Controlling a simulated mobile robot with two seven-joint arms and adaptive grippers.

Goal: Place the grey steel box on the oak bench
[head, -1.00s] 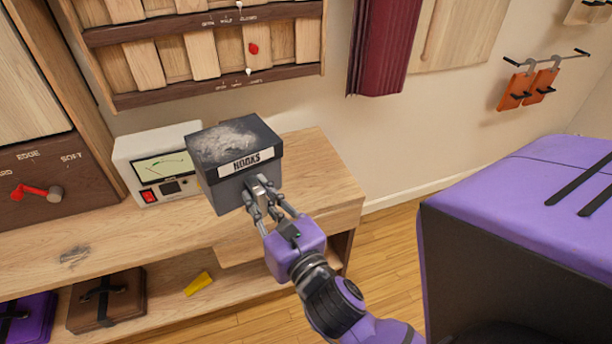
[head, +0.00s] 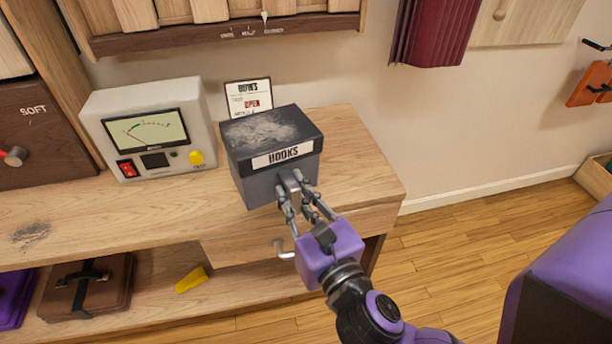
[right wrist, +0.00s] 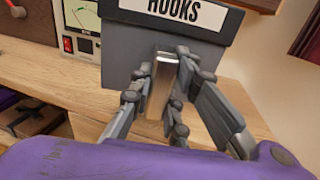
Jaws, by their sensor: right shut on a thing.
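The grey steel box (head: 262,186) has a dark lid and a label reading HOOKS. In the head view it is at the oak bench (head: 366,160), near the bench's right end; I cannot tell whether its base touches the top. My right gripper (head: 300,200) is shut on the small metal handle on the box's front. The right wrist view shows the fingers (right wrist: 165,100) on both sides of this handle, with the box (right wrist: 125,60) upright behind it. My left gripper is not in view.
A white meter (head: 95,115) with a red switch and yellow knob stands left of the box. A small card sign (head: 240,92) is behind the box. A yellow wedge (head: 192,280) and a brown case (head: 90,290) lie on the lower shelf. The bench's right end is clear.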

